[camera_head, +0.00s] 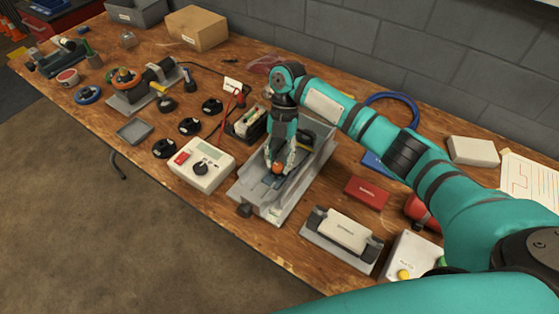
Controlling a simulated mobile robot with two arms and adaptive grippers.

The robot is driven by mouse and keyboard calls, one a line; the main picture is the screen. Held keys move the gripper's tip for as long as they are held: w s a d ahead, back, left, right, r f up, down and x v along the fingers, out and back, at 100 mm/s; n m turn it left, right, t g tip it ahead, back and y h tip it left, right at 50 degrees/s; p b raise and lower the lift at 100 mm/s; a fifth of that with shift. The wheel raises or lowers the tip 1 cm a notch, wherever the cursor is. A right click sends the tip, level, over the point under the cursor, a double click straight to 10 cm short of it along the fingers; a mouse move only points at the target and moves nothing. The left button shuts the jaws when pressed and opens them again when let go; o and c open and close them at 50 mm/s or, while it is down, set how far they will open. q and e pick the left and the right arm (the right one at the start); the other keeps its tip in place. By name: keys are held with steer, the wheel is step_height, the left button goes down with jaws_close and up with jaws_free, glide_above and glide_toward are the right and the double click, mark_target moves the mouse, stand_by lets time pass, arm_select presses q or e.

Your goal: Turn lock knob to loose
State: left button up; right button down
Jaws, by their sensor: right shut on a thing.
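The grey metal charger tray (262,209) lies lengthwise on the wooden bench, near the middle of the head view. A small orange-topped knob (278,169) stands inside it, over a dark part. My right gripper (279,165) points down into the tray from above and is shut on the orange knob. The fingers partly hide the knob, and I cannot tell which way it is turned. My left gripper is not in view.
A white meter box (203,162) stands close left of the tray. A grey cradle with a white block (343,231) and a red box (367,191) are at its right. Several black round parts lie farther left. A cardboard box (197,27) stands by the wall.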

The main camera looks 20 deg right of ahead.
steer(key=shift+n, duration=0.3)
steer(key=c, duration=1)
jaws_free()
steer(key=shift+o, duration=0.2)
steer(key=v, duration=1.2)
steer(key=shift+s+a, duration=0.1)
